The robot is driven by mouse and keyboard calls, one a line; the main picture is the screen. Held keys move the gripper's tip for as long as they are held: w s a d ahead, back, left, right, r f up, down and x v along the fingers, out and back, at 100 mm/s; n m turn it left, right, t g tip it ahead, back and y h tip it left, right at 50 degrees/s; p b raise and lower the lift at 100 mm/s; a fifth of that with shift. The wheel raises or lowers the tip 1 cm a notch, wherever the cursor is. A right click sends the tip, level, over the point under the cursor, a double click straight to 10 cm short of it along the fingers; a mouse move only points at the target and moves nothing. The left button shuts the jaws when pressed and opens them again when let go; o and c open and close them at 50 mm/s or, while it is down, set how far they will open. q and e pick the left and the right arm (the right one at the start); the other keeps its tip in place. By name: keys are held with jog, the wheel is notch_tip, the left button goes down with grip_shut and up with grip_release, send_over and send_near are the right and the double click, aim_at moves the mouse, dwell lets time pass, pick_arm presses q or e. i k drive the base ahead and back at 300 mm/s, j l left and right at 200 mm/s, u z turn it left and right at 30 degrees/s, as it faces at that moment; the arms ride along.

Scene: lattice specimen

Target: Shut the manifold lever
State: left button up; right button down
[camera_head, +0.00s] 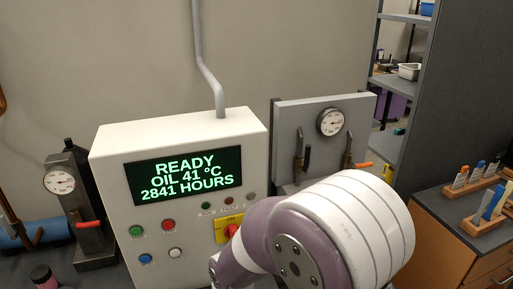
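The manifold appears to be the grey upright panel (291,112) right of centre, with a round pressure gauge (330,122) near its top. A dark upright valve with a brass-coloured part (300,152) is on its left side. A second valve on its right side has an orange-tipped lever (361,165) sticking out roughly level to the right. My large white and purple arm link covers the lower part of the panel. Neither gripper shows, so I cannot see a gripper touching a lever.
A white control box (112,160) with a lit display (185,174), buttons and a red-on-yellow switch (231,230) stands left of the panel. A dark gauge unit (72,180) with a red handle (88,224) is at far left. A wooden cabinet (440,225) is at right.

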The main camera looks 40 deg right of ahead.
aim_at(304, 170)
jog(key=z, duration=1.6)
jog(key=i+l, duration=0.1)
jog(key=l+u, duration=0.05)
